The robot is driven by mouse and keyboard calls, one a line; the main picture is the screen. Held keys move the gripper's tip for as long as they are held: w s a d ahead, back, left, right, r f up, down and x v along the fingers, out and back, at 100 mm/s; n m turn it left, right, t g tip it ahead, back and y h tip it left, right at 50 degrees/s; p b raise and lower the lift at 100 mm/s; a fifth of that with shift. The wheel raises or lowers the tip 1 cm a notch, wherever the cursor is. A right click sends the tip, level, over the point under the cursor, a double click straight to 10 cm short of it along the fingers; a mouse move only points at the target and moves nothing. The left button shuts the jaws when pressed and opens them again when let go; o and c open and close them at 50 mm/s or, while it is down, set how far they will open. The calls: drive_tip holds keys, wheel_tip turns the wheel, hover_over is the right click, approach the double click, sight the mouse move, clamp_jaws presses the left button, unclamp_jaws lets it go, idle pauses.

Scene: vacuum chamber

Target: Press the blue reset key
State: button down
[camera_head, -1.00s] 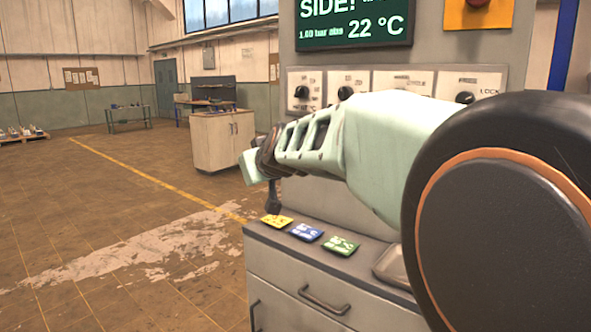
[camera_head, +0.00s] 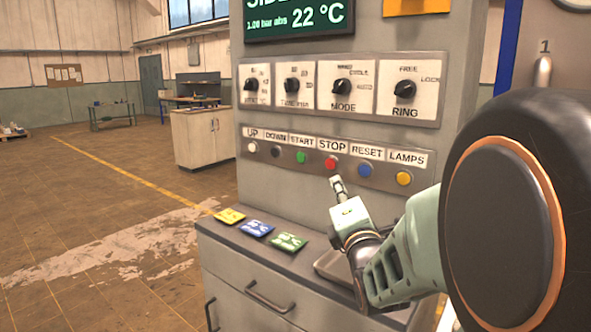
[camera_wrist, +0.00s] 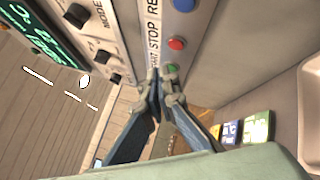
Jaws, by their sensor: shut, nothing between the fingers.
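The blue reset key (camera_head: 364,170) is a round button under the RESET label on the button strip, between the red STOP button (camera_head: 330,163) and the yellow LAMPS button (camera_head: 403,178). In the wrist view the blue key (camera_wrist: 184,4) is cut by the top edge. My gripper (camera_head: 337,183) is shut and empty. In the head view its tips show just below the red button, left of and below the blue key. In the wrist view the fingertips (camera_wrist: 163,74) meet beside the green START button (camera_wrist: 171,68). I cannot tell whether they touch the panel.
A row of black rotary knobs (camera_head: 342,87) sits above the buttons. Yellow, blue and green cards (camera_head: 289,242) lie on the console ledge (camera_head: 225,234). A shallow grey tray (camera_head: 327,263) is on the ledge behind my arm. Open floor is at the left.

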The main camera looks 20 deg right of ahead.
sight(364, 171)
drive_tip(key=shift+s+d+n, duration=0.15)
drive_tip(key=shift+s+n, duration=0.35)
drive_tip(key=shift+n, duration=0.1)
drive_tip(key=shift+w+d+p, duration=0.2)
drive_tip(key=shift+w+d, duration=0.7)
drive_tip(key=shift+d, duration=0.3)
drive_tip(key=shift+w+d+p, duration=0.15)
drive_tip(key=shift+w+d, duration=0.75)
drive_tip(key=shift+d, duration=0.25)
drive_tip(key=shift+w+d+p, duration=0.2)
drive_tip(key=shift+w+d, duration=0.7)
drive_tip(key=shift+d, duration=0.3)
drive_tip(key=shift+w+d+f+b, duration=0.15)
drive_tip(key=shift+w+d+b, duration=0.05)
drive_tip(key=shift+b, duration=0.35)
